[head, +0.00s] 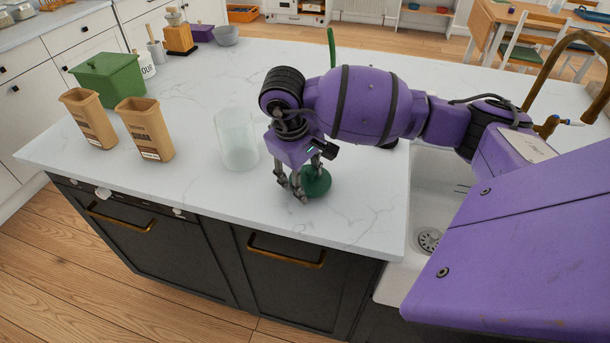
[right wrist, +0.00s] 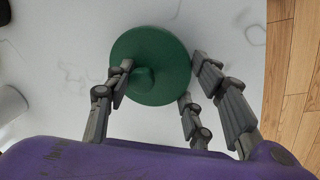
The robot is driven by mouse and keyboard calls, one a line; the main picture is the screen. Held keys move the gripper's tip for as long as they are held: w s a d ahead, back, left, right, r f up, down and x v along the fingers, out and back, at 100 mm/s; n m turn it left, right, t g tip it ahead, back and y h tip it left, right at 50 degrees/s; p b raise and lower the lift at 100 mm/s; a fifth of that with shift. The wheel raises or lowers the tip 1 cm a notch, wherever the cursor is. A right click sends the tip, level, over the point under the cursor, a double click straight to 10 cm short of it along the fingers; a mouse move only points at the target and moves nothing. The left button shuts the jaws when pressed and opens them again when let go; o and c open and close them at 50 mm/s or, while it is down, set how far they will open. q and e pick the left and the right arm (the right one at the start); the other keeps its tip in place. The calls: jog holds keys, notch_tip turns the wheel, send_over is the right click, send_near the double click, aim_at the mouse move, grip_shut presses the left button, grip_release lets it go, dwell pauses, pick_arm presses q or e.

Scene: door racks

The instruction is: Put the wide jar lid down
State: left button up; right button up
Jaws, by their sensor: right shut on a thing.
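The wide jar lid (head: 318,183) is a round green disc with a knob on top. My right gripper (head: 300,190) reaches down over it, at or just above the white counter near its front edge. In the right wrist view the lid (right wrist: 165,50) shows from above, with the fingers of my right gripper (right wrist: 155,90) around its knob and near rim. The gripper is shut on the lid. I cannot tell whether the lid touches the counter. A clear glass jar (head: 237,140) without a lid stands upright to the left. My left gripper is not in view.
Two brown paper bags (head: 90,117) (head: 145,130) and a green box (head: 110,78) stand on the left of the counter (head: 200,195). A sink (head: 428,215) is to the right. A grey bowl (head: 226,35) is at the back. Bare counter lies around the jar.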

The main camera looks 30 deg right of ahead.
jog(key=shift+f+b, duration=0.3)
jog(key=shift+f, duration=0.3)
jog(key=o, duration=0.7)
jog(key=shift+s, duration=0.1)
jog(key=shift+c, duration=0.2)
jog(key=shift+o, duration=1.4)
jog(key=shift+r, duration=0.1)
